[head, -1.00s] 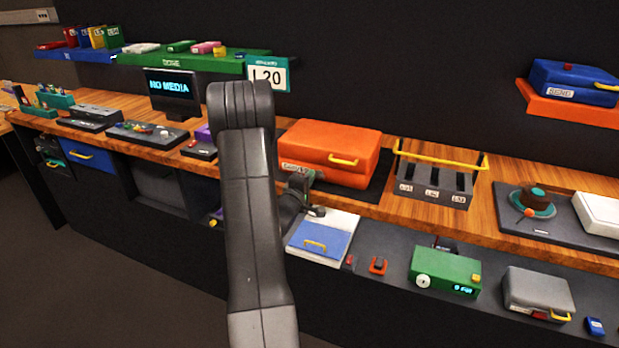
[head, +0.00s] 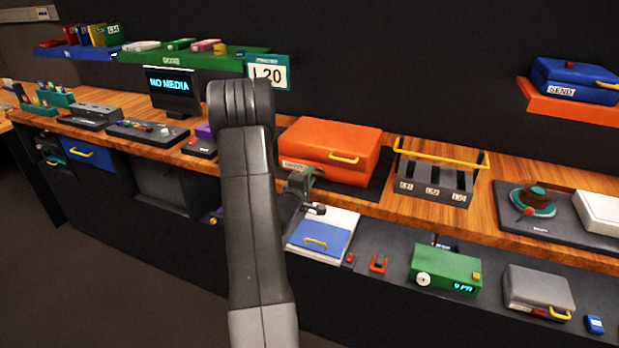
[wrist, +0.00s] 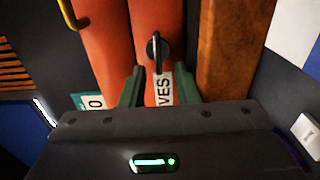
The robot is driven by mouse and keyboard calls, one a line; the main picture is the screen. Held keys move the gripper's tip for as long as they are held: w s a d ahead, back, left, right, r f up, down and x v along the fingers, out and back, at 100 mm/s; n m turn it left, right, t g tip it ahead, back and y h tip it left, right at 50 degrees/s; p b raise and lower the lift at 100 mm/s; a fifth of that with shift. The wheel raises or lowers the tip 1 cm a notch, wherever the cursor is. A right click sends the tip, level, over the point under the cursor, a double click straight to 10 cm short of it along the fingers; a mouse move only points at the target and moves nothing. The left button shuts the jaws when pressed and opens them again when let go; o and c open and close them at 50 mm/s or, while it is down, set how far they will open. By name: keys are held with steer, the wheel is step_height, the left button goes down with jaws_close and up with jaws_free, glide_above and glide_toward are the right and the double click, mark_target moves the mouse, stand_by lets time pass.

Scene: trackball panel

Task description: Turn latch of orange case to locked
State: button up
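The orange case (head: 345,137) sits on the wooden counter, with a yellow handle on its front. Its latch (wrist: 155,50), a dark disc with a thin grey lever, shows on the case front in the wrist view. The lever lies roughly along the picture's vertical. My gripper (wrist: 158,80) is open, its two green fingers apart. The lever lies just beyond and between the fingertips; I cannot tell if either finger touches it. In the head view, my arm partly hides the case's left front edge, and the latch cannot be made out.
A rack with a yellow bar (head: 440,175) stands right of the case. Below the counter edge are a white-and-blue box (head: 322,238), a green device (head: 445,268) and a grey case (head: 538,290). A monitor (head: 173,92) stands to the left.

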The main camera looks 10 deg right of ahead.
steer(key=b+v, duration=0.2)
steer(key=v, duration=1.1)
steer(key=shift+s+a, duration=0.25)
steer(key=shift+s, duration=0.1)
steer(key=shift+w, duration=0.1)
steer(key=p+x, duration=0.2)
steer(key=x, duration=1.1)
steer(key=shift+w+d, duration=0.3)
steer(key=shift+s+a, duration=0.1)
